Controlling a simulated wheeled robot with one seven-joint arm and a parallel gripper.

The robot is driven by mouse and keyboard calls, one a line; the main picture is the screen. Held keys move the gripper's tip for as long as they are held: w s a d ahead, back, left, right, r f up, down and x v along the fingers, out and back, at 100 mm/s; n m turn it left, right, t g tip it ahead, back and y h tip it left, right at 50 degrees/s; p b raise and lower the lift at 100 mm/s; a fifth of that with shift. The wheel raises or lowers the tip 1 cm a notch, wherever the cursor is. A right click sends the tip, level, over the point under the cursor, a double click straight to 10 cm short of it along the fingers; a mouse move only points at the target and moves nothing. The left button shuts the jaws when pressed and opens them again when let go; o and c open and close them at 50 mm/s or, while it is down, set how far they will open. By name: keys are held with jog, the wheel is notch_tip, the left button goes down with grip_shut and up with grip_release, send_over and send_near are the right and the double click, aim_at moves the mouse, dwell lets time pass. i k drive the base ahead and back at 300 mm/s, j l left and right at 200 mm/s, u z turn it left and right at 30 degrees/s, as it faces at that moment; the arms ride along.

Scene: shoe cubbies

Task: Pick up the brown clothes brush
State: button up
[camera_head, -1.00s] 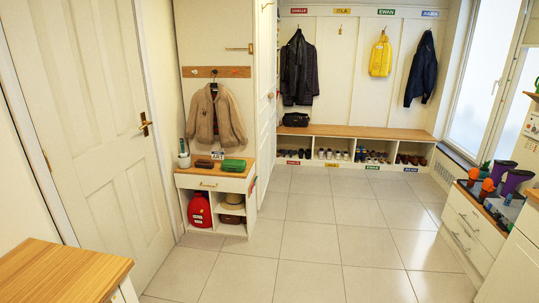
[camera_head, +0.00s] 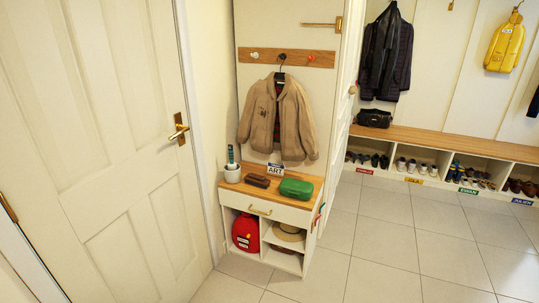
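A small brown oblong thing (camera_head: 257,181) lies on the wooden top of the small white cabinet (camera_head: 265,208). It fits the brown clothes brush by colour and shape, but it is too small to make out bristles. A green rounded case (camera_head: 296,188) lies just right of it. A white pot (camera_head: 232,174) with a blue-green item standing in it is to its left. A small "ART" sign (camera_head: 277,169) is behind it. My gripper is not in view.
A beige jacket (camera_head: 279,117) hangs above the cabinet top. A red item (camera_head: 245,232) and a hat (camera_head: 289,232) are in the cubbies below. A closed white door (camera_head: 95,130) is at left. The tiled floor (camera_head: 390,250) is clear at right.

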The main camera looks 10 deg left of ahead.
aim_at(255, 180)
jog(key=i+l, duration=0.1)
jog(key=i, duration=1.6)
jog(key=i+j+u, duration=0.2)
jog(key=i+u, duration=0.15)
jog(key=i, duration=0.15)
jog(key=i+u, duration=0.4)
jog(key=i+l+u, duration=0.1)
jog(key=i+u, duration=0.25)
jog(key=i, duration=0.3)
jog(key=i+z, duration=0.1)
jog(key=i, duration=0.25)
